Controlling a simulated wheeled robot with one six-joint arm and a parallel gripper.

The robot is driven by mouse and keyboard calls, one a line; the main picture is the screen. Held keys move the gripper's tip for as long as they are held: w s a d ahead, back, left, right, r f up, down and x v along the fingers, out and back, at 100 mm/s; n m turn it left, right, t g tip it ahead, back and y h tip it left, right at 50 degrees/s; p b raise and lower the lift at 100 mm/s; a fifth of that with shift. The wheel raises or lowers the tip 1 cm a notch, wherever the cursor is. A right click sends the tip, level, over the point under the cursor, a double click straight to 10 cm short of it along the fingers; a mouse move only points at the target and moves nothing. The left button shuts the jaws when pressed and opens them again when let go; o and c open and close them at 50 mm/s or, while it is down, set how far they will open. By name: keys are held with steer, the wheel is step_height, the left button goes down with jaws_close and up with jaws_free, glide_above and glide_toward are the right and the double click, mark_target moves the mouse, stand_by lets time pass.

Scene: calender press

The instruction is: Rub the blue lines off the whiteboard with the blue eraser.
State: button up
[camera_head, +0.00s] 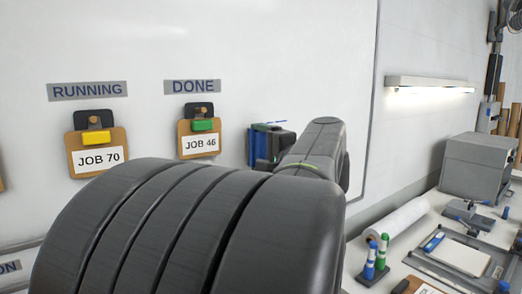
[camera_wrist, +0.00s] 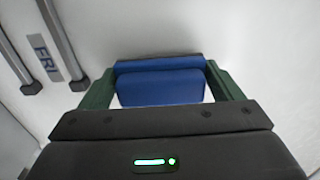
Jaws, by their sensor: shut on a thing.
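My gripper (camera_wrist: 165,90) is shut on the blue eraser (camera_wrist: 160,88), which sits between its two green fingers in the wrist view. In the head view, my gripper (camera_head: 271,150) is in front of the whiteboard (camera_head: 300,50), right of the DONE column. My arm covers much of the lower board. Thin blue marks (camera_head: 251,148) show beside the gripper, but I cannot clearly tell lines from eraser there. Whether the eraser touches the board is not clear. No blue lines show in the wrist view.
Job cards hang under the RUNNING (camera_head: 87,90) and DONE (camera_head: 193,86) labels. A FRI label (camera_wrist: 47,57) and grey bars are left in the wrist view. At right, a bench holds markers (camera_head: 376,258), a paper roll (camera_head: 397,219) and a grey box (camera_head: 478,165).

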steer(key=shift+x, duration=1)
